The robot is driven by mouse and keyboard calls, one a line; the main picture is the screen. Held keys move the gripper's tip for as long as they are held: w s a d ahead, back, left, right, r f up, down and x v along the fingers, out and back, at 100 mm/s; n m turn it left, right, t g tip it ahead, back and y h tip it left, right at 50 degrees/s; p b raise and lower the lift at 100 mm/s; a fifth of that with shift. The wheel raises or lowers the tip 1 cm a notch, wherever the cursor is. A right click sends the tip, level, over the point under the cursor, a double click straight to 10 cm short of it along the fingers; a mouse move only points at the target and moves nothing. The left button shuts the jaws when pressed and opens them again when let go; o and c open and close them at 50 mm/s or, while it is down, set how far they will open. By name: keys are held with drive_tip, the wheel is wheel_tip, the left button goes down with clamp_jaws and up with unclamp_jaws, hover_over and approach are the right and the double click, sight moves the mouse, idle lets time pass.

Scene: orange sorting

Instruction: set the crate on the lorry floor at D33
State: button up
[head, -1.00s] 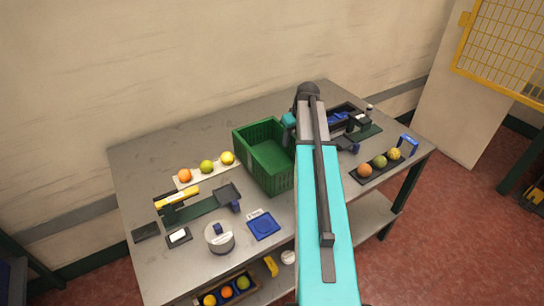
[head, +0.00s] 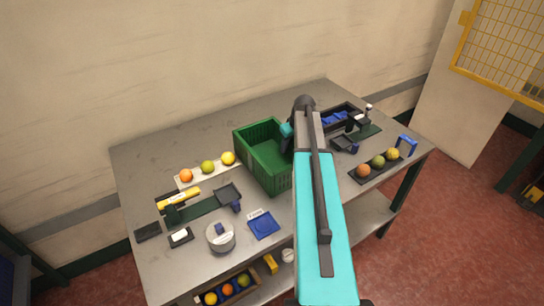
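The green crate (head: 281,182) stands upright on the grey workbench, left of my arm. It looks empty where I can see into it. My gripper (head: 287,143) is at the crate's right side, near its rim, mostly hidden behind my teal arm. I cannot tell whether its fingers are open or shut, or whether they touch the crate. The lorry floor and a mark D33 do not show.
The grey workbench (head: 140,160) carries a strip with several fruits (head: 207,167), a scale-like device (head: 200,208), a round tin (head: 220,237), a blue pad (head: 264,224) and a dark fruit tray (head: 378,163). A dark bin with blue items (head: 338,117) is behind right. Red floor is open at right.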

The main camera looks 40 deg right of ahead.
drive_tip(key=shift+c, duration=0.4)
clamp_jaws()
drive_tip(key=shift+r, duration=0.1)
drive_tip(key=shift+r+b, duration=1.35)
drive_tip(key=shift+r, duration=3.6)
